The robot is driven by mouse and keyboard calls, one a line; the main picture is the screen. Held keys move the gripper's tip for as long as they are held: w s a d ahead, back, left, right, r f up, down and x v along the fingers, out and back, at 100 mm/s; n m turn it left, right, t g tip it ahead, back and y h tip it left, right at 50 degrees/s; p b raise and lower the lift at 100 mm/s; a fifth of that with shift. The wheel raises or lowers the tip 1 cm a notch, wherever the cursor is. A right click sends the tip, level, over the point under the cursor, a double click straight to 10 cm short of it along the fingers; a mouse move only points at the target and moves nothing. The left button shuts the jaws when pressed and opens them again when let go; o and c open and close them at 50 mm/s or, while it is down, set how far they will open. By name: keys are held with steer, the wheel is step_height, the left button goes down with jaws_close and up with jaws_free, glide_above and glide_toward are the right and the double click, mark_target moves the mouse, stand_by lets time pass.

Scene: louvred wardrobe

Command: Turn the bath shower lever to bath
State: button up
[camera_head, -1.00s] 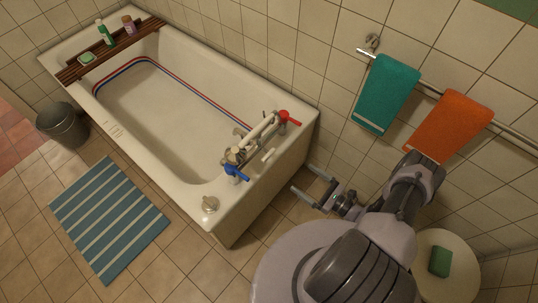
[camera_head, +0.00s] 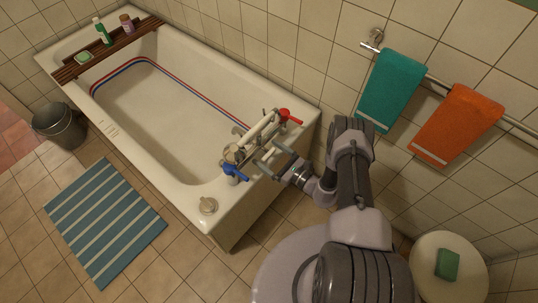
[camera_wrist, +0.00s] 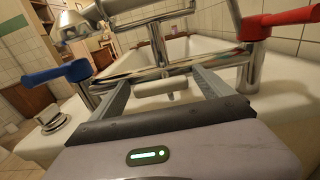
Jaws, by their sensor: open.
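The bath mixer (camera_head: 247,153) stands on the near end of the bath, with a blue-handled tap (camera_head: 234,171) and a red-handled tap (camera_head: 288,116). In the wrist view, the blue tap handle (camera_wrist: 50,76) is at the left and the red one (camera_wrist: 287,19) at the right. My gripper (camera_head: 271,157) is open at the mixer, its two fingers pointing towards the middle of the crossbar (camera_wrist: 182,68). A small pale piece, seemingly the lever (camera_wrist: 158,88), shows between the fingers (camera_wrist: 163,80). I cannot tell its setting or whether a finger touches it.
A pale shower handset (camera_head: 258,127) rests above the mixer. A round knob (camera_head: 208,206) is on the bath rim. Teal (camera_head: 390,88) and orange (camera_head: 455,125) towels hang on a wall rail at the right. A stool (camera_head: 430,283) with a green sponge stands at lower right.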

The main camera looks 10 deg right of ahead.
steer(key=c, duration=1.4)
steer(key=shift+o, duration=0.2)
steer(key=shift+m, duration=0.3)
steer(key=m+b, duration=0.2)
steer(key=m, duration=0.1)
steer(key=shift+m, duration=0.4)
steer(key=m+b, duration=0.1)
steer(key=m, duration=0.1)
steer(key=m+b, duration=0.1)
steer(key=m, duration=0.1)
steer(key=shift+d+r+m, duration=0.15)
steer(key=shift+m, duration=0.15)
steer(key=m, duration=0.4)
steer(key=shift+w+d+r+m+b, duration=0.1)
steer(key=shift+w+m+b, duration=0.05)
steer(key=shift+m+b, duration=0.15)
steer(key=shift+d+m, duration=0.1)
steer(key=shift+m, duration=2)
